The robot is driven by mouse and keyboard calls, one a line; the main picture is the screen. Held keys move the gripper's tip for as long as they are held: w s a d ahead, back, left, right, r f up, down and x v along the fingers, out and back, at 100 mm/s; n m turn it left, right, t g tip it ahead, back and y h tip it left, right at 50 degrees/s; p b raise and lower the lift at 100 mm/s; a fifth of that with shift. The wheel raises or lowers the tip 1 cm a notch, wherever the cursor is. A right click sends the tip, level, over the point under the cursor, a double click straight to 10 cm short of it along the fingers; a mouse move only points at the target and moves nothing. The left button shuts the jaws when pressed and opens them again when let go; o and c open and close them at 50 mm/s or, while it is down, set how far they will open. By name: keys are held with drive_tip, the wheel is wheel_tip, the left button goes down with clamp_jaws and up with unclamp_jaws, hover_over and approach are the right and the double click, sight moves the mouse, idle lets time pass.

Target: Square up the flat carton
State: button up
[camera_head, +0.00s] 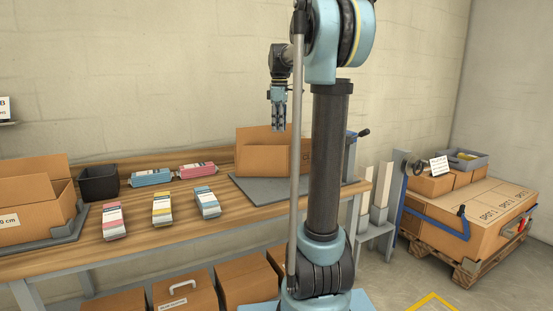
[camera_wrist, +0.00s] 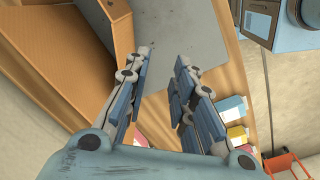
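A brown carton (camera_head: 262,155) stands on a grey mat (camera_head: 250,192) at the right end of the wooden bench. It appears partly opened out, with a tall back panel and a lower front panel. My gripper (camera_head: 279,128) hangs fingers down in front of the back panel's top edge in the head view. In the wrist view, my gripper (camera_wrist: 163,58) has its fingers apart with nothing between them. The brown carton's panels (camera_wrist: 78,50) fill the left there, beside the left finger, and the grey mat (camera_wrist: 185,35) shows beyond the fingertips. Contact with the carton cannot be told.
Several pink, blue and yellow packs (camera_head: 162,208) lie on the bench (camera_head: 150,237) left of the mat. A black bin (camera_head: 99,183) and an open carton (camera_head: 35,215) stand farther left. A pallet with boxes (camera_head: 470,220) is at right. My arm hides part of the bench's right end.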

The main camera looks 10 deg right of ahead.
sight(276, 158)
drive_tip(key=w+r+n, duration=0.1)
drive_tip(key=w+n, duration=0.2)
drive_tip(key=w, duration=0.5)
wheel_tip(276, 158, down, 17)
drive_tip(key=shift+r, duration=0.1)
idle(0.4)
drive_tip(key=shift+d, duration=0.1)
clamp_jaws()
